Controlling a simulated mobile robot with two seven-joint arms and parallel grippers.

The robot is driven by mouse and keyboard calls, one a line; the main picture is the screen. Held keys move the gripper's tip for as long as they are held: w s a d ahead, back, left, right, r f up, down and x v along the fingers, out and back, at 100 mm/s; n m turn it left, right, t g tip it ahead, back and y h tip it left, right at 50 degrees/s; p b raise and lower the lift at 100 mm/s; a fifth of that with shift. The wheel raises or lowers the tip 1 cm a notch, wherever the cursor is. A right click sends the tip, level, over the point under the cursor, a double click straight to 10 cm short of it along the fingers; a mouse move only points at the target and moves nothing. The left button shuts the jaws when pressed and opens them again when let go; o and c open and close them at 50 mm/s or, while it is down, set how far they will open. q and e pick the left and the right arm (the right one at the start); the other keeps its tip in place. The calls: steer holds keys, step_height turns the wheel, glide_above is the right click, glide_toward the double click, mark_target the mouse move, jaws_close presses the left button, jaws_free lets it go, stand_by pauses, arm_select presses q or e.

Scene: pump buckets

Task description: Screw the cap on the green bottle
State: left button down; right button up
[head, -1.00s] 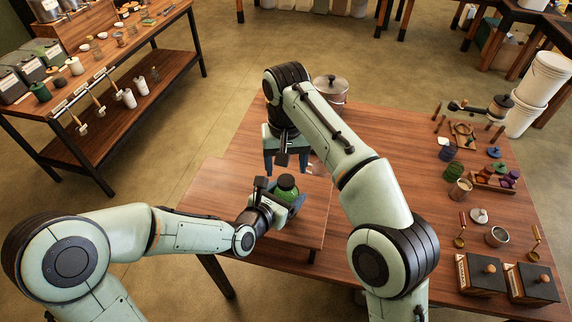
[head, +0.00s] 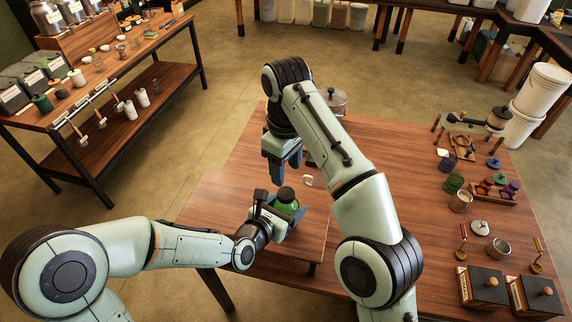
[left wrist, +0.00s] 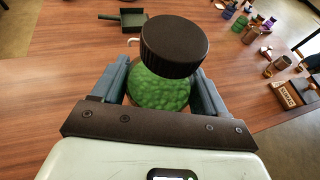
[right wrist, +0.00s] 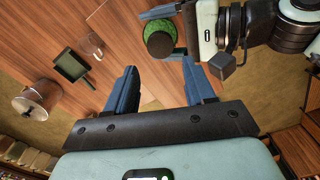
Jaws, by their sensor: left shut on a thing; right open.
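The green bottle (head: 286,209) stands upright near the table's front-left part, with a round black cap (head: 286,194) on top. My left gripper (left wrist: 160,90) is shut on the bottle, with one finger on each side of it. In the left wrist view the cap (left wrist: 184,46) covers the bottle's mouth, so the threads are hidden. I cannot tell how tightly the cap sits. My right gripper (right wrist: 159,72) is open and empty, just behind the bottle in the head view. In the right wrist view the cap (right wrist: 159,45) lies beyond the fingertips, apart from them.
A dark green scoop (right wrist: 72,66) and a metal pot (right wrist: 37,98) are on the table behind. Jars, tools and dark boxes (head: 484,287) fill the table's right side. A side table (head: 120,70) with containers stands at the back left.

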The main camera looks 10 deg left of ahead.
mark_target(285, 193)
steer(key=shift+f, duration=4)
steer(key=c, duration=0.9)
steer(key=o, duration=1.2)
steer(key=shift+o, duration=0.2)
steer(key=shift+r, duration=0.15)
